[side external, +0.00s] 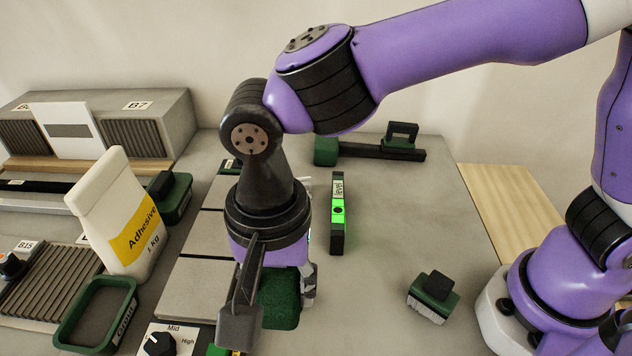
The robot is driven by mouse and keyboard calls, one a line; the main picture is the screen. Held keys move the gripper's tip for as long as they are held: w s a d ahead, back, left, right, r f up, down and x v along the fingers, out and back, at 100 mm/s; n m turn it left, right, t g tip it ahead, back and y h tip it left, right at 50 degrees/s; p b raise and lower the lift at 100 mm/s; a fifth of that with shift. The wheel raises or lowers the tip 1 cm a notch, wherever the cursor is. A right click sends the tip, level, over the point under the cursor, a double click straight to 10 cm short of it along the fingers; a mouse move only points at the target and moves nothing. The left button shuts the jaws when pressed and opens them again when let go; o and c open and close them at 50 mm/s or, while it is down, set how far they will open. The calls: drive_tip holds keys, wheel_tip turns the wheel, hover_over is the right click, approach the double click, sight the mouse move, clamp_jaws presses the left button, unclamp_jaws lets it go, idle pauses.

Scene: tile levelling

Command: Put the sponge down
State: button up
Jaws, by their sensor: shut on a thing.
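The sponge (281,301) is a dark green block at the bottom centre of the side external view. My gripper (270,303) points down and is shut on it, with one finger at its left and the other at its right. The near finger and the wrist hide part of the sponge. It is over or beside the right edge of the row of grey tiles (195,290). I cannot tell whether its underside touches anything.
A green-rimmed tray (128,300) stands at lower left, near a dial box (163,343). An adhesive bag (120,215) stands behind it. A level (338,225) lies right of my gripper. A brush (433,297) lies farther right. Bare table (385,235) lies between them.

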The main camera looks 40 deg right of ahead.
sight(282, 351)
drive_tip(key=a+f, duration=0.1)
drive_tip(key=s+f, duration=0.1)
drive_tip(key=shift+s+a+f, duration=0.15)
drive_tip(key=shift+a+f, duration=0.15)
drive_tip(key=shift+a, duration=0.05)
drive_tip(key=shift+f, duration=3.15)
drive_tip(key=shift+f, duration=0.15)
drive_tip(key=o, duration=0.8)
drive_tip(key=shift+c, duration=0.2)
